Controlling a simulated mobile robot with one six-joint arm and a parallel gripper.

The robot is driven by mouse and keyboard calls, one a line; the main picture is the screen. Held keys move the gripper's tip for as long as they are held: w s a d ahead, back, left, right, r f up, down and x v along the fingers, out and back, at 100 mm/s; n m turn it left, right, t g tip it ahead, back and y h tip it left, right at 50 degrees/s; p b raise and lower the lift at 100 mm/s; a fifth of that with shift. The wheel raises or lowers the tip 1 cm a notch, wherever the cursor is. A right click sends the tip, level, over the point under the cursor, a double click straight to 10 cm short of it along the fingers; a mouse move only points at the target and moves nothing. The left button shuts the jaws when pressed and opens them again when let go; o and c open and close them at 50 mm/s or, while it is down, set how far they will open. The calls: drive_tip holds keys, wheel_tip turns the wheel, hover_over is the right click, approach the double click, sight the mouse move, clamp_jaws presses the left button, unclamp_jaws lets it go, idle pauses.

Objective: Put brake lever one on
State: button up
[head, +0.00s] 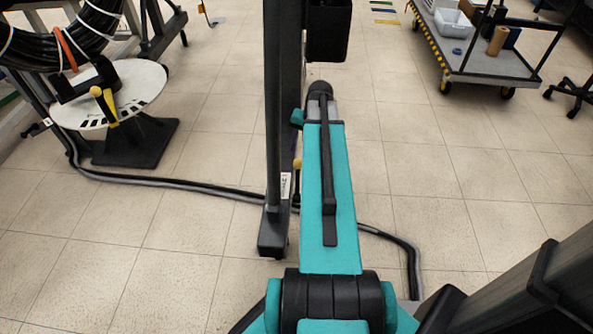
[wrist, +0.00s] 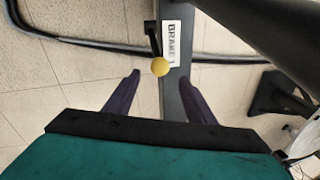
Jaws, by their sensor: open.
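The brake lever (wrist: 153,40) is a short dark lever with a yellow ball knob (wrist: 160,67), beside a white label (wrist: 171,43) reading "BRAKE" on a dark post foot. My gripper (wrist: 163,82) is open, and the knob shows between and just beyond its two dark fingers, not gripped. In the head view the label (head: 285,186) is on the dark upright post (head: 278,120), with a bit of the yellow knob (head: 297,164) beside it. My teal arm hides most of the lever and the gripper there.
A thick dark cable (head: 175,184) runs across the tiled floor past the post. A round white plate (head: 112,95) with a yellow-handled lever stands at left under a cable coil (head: 60,40). A grey cart (head: 480,60) stands at upper right.

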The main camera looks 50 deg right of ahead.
sight(298, 181)
wheel_tip(298, 181, down, 13)
drive_tip(key=w+a+b, duration=0.1)
drive_tip(key=w+b, duration=0.1)
drive_tip(key=shift+b, duration=0.4)
clamp_jaws()
idle(0.3)
